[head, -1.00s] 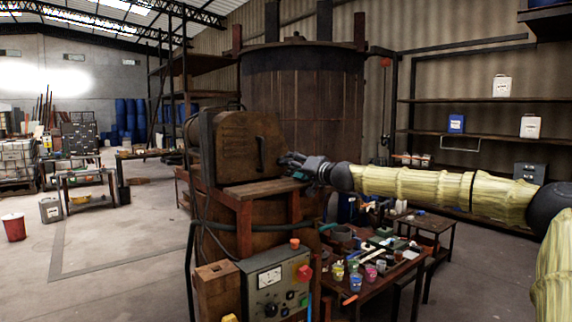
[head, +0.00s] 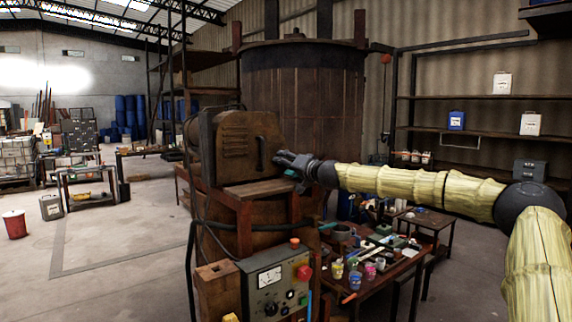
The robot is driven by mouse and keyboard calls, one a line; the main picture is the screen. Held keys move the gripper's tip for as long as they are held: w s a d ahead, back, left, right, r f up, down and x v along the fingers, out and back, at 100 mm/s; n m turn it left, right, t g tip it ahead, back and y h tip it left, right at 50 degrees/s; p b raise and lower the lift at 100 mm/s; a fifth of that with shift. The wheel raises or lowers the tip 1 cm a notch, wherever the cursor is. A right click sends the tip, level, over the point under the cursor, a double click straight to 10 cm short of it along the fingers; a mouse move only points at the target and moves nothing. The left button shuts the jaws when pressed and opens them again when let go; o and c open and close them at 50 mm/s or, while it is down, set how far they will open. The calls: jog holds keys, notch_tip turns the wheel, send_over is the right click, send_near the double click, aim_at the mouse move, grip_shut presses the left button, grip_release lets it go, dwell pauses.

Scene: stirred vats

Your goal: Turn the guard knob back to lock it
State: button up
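The guard (head: 235,145) is a brown metal cover with louvre slots and a dark upright handle (head: 261,153), on top of the rusty stand. It appears closed against the dark housing behind it. My gripper (head: 279,158) is at the guard's right edge, just right of the handle, with its fingers pointing left. Its fingers are small and dark here, and I cannot tell whether they are open or shut, or whether they touch anything. I cannot make out the guard knob; the gripper may hide it.
A control box (head: 278,284) with a dial and a red button stands below the guard. A cluttered low table (head: 372,292) with cups and tools is under my arm. A large brown vat (head: 305,100) rises behind. The floor at left is open.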

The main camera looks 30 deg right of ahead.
dwell(0.3)
jog(key=c, duration=1)
jog(key=shift+c, duration=0.2)
jog(key=shift+m+b, duration=0.3)
jog(key=shift+b, duration=0.15)
jog(key=shift+f+m+b, duration=0.1)
jog(key=shift+m+b, duration=0.85)
jog(key=shift+m, duration=0.05)
jog(key=m+b, duration=0.3)
jog(key=m, duration=0.2)
jog(key=shift+a, duration=0.1)
jog(key=m, duration=0.2)
jog(key=m+b, duration=0.1)
jog(key=m, duration=0.1)
jog(key=m+b, duration=0.1)
jog(key=shift+r+m, duration=0.25)
jog(key=shift+m, duration=0.15)
jog(key=shift+r+m+b, duration=0.1)
jog(key=shift+m+b, duration=0.2)
jog(key=shift+m, duration=1.9)
